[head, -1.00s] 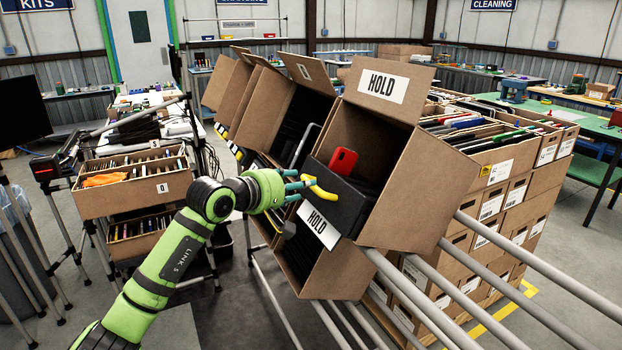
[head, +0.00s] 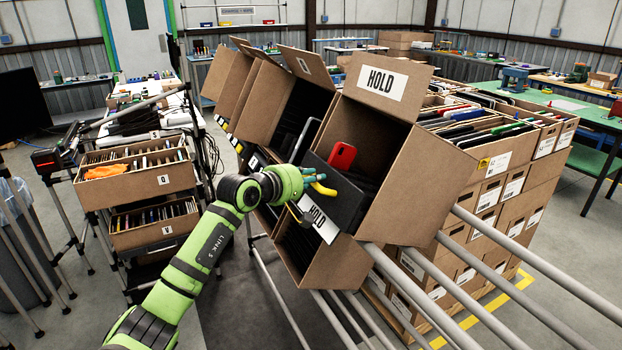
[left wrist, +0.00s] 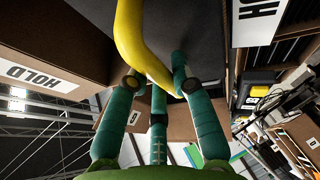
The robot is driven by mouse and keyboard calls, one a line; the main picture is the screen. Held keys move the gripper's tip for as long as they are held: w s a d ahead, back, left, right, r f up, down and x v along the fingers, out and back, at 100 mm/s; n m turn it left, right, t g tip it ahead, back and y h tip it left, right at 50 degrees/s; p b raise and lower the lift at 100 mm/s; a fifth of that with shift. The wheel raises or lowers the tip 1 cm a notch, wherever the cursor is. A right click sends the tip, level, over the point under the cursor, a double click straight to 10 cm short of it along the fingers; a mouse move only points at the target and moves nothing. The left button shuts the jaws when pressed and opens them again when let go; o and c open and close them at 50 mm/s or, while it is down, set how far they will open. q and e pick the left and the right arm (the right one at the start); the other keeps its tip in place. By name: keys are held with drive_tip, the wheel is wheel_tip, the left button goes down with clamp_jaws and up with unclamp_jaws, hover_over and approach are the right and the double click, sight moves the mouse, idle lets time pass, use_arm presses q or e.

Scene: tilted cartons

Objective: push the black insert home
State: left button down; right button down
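The black insert (head: 346,203) sits in the mouth of the tilted cardboard carton (head: 418,195) with the HOLD flap, partly inside it. A red phone-like item (head: 341,156) stands behind its front panel. A yellow curved piece (head: 322,188) lies against the panel; I cannot tell if it is fixed there. My left gripper (head: 311,180), with teal fingers, is at the panel. In the left wrist view, the fingertips (left wrist: 160,84) close around the end of the yellow piece (left wrist: 143,45), with the dark panel (left wrist: 85,22) just beyond. My right gripper does not show.
More tilted cartons (head: 297,106) stand in a row to the left. Grey rails (head: 530,262) run under the HOLD carton to the lower right. Stacked cartons (head: 540,185) stand behind it. A cart of trays (head: 135,180) is at the left.

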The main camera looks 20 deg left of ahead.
sight(324, 182)
use_arm(q)
drive_tip(key=shift+w+d+f+b, duration=0.9)
drive_tip(key=shift+w+b, duration=0.1)
drive_tip(key=shift+b, duration=0.45)
drive_tip(key=shift+w+d+f, duration=0.1)
drive_tip(key=shift+w+d, duration=0.2)
drive_tip(key=c, duration=1.4)
unclamp_jaws()
drive_tip(key=o, duration=0.4)
drive_tip(key=shift+c, duration=0.2)
drive_tip(key=shift+w+d, duration=0.1)
drive_tip(key=shift+w, duration=0.05)
